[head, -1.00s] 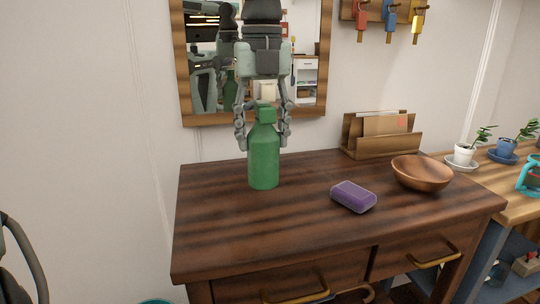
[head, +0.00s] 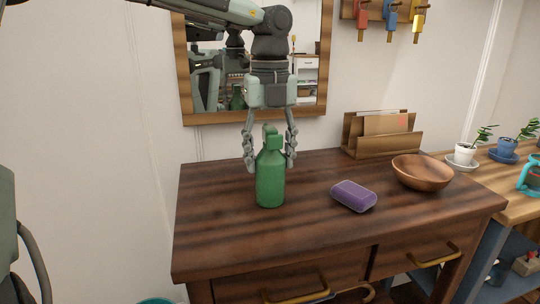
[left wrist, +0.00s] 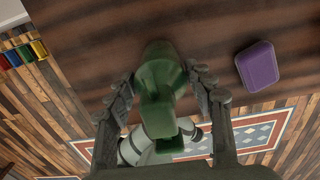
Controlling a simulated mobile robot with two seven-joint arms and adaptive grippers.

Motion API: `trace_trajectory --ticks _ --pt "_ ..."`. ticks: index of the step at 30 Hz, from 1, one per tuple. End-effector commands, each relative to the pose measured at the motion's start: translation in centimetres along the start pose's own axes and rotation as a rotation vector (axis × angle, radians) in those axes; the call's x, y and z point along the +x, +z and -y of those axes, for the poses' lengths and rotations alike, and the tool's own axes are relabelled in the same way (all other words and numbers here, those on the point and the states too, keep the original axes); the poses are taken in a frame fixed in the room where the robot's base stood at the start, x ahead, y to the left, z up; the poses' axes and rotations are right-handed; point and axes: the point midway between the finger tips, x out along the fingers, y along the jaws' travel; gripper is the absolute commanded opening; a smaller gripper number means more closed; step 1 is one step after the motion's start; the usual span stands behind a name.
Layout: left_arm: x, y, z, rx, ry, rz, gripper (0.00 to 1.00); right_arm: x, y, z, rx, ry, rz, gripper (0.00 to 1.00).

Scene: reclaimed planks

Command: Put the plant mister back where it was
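The plant mister (head: 270,185) is a green bottle with a narrower green head, upright over the left part of the dark wooden desk (head: 225,240). My left gripper (head: 270,163) points down from above, its fingers on either side of the mister's upper body. In the left wrist view, the mister (left wrist: 160,80) fills the space between the two fingers, which seem to press on its sides. I cannot tell whether the mister's base touches the desk. My right gripper is not in view.
A purple soap-like block (head: 354,195) lies right of the mister, with a wooden bowl (head: 422,172) further right. A letter rack (head: 382,145) stands at the back. A framed mirror (head: 188,80) hangs behind my gripper. The desk's front left is clear.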

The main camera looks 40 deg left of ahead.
Motion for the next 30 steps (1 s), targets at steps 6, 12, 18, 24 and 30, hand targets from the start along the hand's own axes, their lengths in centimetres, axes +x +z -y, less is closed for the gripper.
trace_trajectory --ticks 6,12,18,24,30 --pt "-0.1 0.0 0.0 0.0 0.0 0.0 0.71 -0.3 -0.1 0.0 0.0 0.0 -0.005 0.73" --pt "-0.1 0.0 0.0 0.0 0.0 0.0 0.71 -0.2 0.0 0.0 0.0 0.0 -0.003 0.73" --pt "-1.8 0.1 0.1 0.0 -0.001 0.005 0.71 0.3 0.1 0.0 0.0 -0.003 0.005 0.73" --pt "-6.2 0.1 0.1 0.0 -0.003 0.006 0.71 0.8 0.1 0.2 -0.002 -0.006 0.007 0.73" --pt "-10.1 0.0 0.1 0.0 -0.001 0.003 0.71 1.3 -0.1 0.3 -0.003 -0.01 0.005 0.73"
